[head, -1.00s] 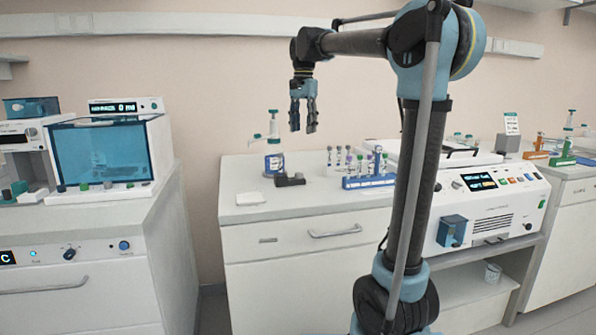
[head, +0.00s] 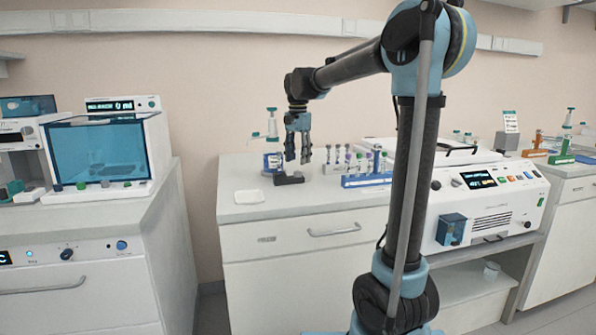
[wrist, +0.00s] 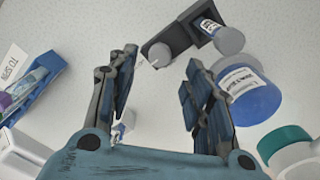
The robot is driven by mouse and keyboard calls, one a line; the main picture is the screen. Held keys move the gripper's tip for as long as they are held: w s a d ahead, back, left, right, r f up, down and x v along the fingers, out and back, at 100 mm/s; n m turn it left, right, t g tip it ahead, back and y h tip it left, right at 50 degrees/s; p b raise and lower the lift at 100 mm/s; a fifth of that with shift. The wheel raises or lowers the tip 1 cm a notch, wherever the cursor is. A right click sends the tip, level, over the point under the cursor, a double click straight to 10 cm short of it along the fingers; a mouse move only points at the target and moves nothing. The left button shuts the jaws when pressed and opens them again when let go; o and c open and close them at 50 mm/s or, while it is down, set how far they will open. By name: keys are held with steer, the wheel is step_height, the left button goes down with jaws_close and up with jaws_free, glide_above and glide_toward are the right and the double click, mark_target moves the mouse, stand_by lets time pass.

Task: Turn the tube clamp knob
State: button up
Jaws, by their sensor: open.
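The tube clamp (head: 289,179) is a small dark block on the bench top, near its left part. In the wrist view the dark clamp (wrist: 178,36) lies at the top, with a grey round knob (wrist: 160,54) at its left end and another grey disc (wrist: 229,41) at its right. A labelled tube (wrist: 210,24) lies between its arms. My gripper (head: 298,159) is open and empty, pointing down just above the clamp. In the wrist view the knob shows between the tips of my gripper (wrist: 161,59), nearer the left finger. I cannot tell whether they touch.
A bottle with blue contents (head: 273,161) stands close behind and left of the clamp. A flat white pad (head: 249,196) lies left in front. The front bench strip is clear.

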mark_target(298, 174)
steer(key=shift+f, duration=2.5)
steer(key=c, duration=1.1)
